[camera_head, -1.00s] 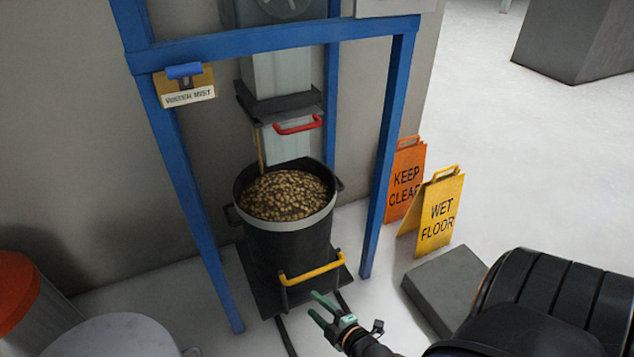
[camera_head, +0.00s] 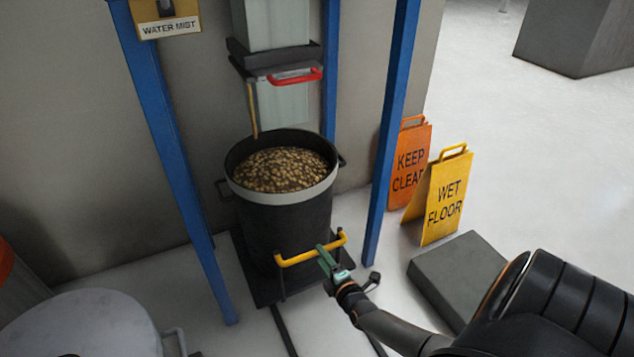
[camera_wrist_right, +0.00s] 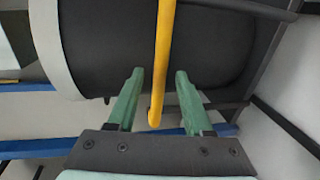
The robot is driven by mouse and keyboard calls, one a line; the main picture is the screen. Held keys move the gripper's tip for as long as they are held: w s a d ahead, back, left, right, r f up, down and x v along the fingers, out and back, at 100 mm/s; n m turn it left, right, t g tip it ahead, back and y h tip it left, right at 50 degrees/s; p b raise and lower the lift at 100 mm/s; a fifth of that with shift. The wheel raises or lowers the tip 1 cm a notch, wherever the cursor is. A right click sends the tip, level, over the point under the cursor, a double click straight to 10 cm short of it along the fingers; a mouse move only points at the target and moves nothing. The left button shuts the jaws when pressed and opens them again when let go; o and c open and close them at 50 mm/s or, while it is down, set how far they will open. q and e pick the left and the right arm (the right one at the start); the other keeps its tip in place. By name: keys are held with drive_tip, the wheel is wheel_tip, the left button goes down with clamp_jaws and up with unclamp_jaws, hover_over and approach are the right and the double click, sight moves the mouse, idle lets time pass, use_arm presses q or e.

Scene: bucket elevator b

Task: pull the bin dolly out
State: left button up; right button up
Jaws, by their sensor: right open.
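The bin dolly is a dark flat platform (camera_head: 262,287) on the floor inside the blue frame. It carries a black bin (camera_head: 285,225) with a pale rim, filled with brown pellets (camera_head: 282,169). A yellow handle (camera_head: 311,250) stands at the dolly's front. My right gripper (camera_head: 325,257) is at the right part of this handle. In the right wrist view, my green fingers (camera_wrist_right: 157,85) are open, with the yellow handle (camera_wrist_right: 163,60) passing between them, and a gap shows on each side. My left gripper is not in view.
Blue frame posts (camera_head: 390,140) stand on both sides of the bin. An orange sign (camera_head: 408,170), a yellow wet floor sign (camera_head: 442,200) and a grey block (camera_head: 458,275) are at right. A grey drum (camera_head: 85,325) is at lower left. Floor rails run forward from the dolly.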

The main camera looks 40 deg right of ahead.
drive_tip(key=shift+b+x, duration=0.85)
drive_tip(key=shift+x, duration=1.1)
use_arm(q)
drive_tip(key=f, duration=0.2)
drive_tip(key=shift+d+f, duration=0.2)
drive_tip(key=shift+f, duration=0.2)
use_arm(e)
drive_tip(key=shift+c, duration=0.3)
clamp_jaws()
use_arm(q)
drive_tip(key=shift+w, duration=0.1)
